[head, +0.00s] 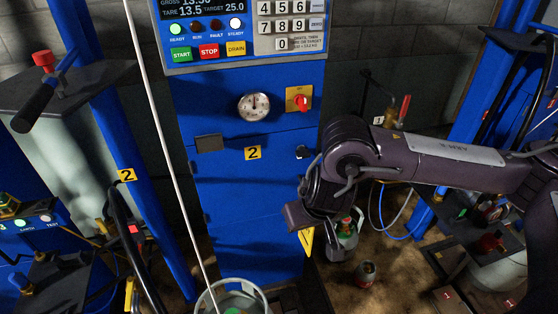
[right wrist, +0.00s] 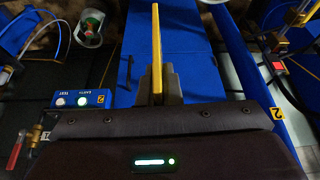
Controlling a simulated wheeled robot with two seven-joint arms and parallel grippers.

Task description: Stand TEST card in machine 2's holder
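A yellow card (head: 307,240) hangs from my right gripper (head: 298,216), in front of the lower part of blue machine 2 (head: 240,190). In the right wrist view the card (right wrist: 156,50) shows edge-on, upright between the fingers (right wrist: 157,85), which are shut on it. Its lettering cannot be read. A small dark block (head: 209,143) sits on the machine's front, left of the yellow 2 label (head: 253,153); it may be the holder, but I cannot tell. The card is below and right of this block, apart from it. My left gripper is not in view.
Machine 2's keypad panel (head: 245,30), dial (head: 254,106) and red knob (head: 304,102) are above the gripper. A pale cable (head: 165,140) runs down on the left. A blue post (head: 110,130) stands left. A green-and-grey cylinder (head: 346,234) and a small can (head: 366,272) stand on the floor.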

